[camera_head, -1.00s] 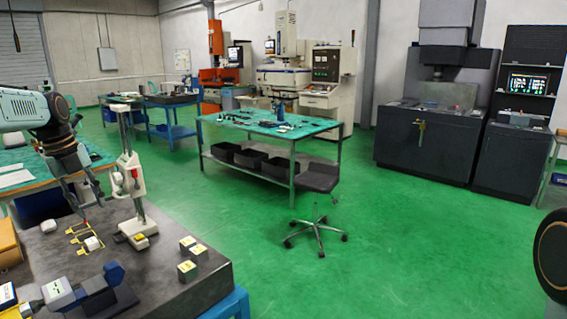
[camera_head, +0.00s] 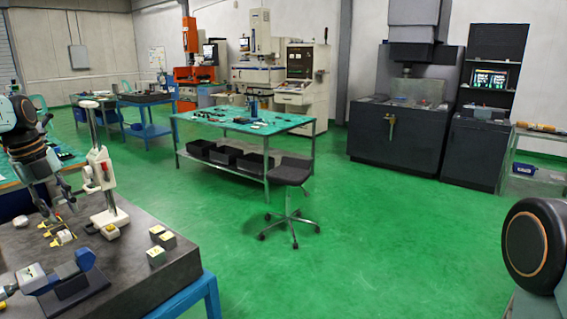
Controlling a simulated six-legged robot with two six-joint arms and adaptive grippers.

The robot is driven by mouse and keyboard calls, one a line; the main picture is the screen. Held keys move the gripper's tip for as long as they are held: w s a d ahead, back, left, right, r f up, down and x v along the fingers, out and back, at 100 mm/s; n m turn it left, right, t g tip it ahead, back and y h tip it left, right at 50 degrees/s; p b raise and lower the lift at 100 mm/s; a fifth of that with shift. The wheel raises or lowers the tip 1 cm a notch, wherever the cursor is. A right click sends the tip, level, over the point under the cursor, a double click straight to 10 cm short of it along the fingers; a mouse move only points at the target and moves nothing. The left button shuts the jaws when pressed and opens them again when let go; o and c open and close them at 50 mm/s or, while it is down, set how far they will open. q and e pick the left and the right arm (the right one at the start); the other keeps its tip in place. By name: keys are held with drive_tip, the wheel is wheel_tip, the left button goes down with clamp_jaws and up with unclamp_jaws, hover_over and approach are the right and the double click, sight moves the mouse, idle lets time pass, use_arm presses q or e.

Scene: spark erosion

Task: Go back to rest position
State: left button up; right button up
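My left gripper (camera_head: 59,209) hangs at the left, over the dark granite table (camera_head: 150,245). Its fingers look spread, with nothing visible between them. Small white and yellow pieces (camera_head: 62,237) lie on the table just below and in front of it. Whether the fingertips touch anything is hard to tell. A white measuring stand (camera_head: 101,170) rises close to its right. My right gripper is out of view; only a round dark joint of my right arm shows at the right edge.
Several small blocks (camera_head: 156,257) and a blue-grey instrument (camera_head: 60,275) are on the granite table. A stool (camera_head: 287,175) stands before a green-topped workbench (camera_head: 250,122). Dark machine cabinets (camera_head: 395,140) stand at the back right. The green floor at centre right is clear.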

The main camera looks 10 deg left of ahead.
use_arm(q)
drive_tip(key=w+d+f+n+t+y, duration=0.1)
drive_tip(key=w+d+f+n+t, duration=0.3)
drive_tip(key=w+d+f+n, duration=0.65)
drive_tip(key=s+d+f+n+b, duration=0.3)
drive_tip(key=d+f+n, duration=0.25)
drive_tip(key=f, duration=0.35)
drive_tip(key=s+d+f+n+b, duration=0.2)
drive_tip(key=s+d+f+n, duration=0.25)
drive_tip(key=d+f, duration=0.3)
drive_tip(key=s+d+f+n+b, duration=0.45)
drive_tip(key=s+d+f, duration=0.35)
drive_tip(key=s+f, duration=0.6)
drive_tip(key=s+d+f+g+b, duration=0.1)
drive_tip(key=s+f+g+b, duration=0.1)
drive_tip(key=s, duration=0.6)
drive_tip(key=s+d+f+m+g+b, duration=0.1)
drive_tip(key=s+d+f+g+b, duration=0.1)
drive_tip(key=s+f, duration=0.3)
drive_tip(key=s+d+f+g+b, duration=0.1)
drive_tip(key=s+d+f+b, duration=0.1)
drive_tip(key=s, duration=1)
drive_tip(key=shift+s+d+f+g+b, duration=0.25)
drive_tip(key=shift+f+g+b, duration=0.15)
drive_tip(key=shift+f+b, duration=0.3)
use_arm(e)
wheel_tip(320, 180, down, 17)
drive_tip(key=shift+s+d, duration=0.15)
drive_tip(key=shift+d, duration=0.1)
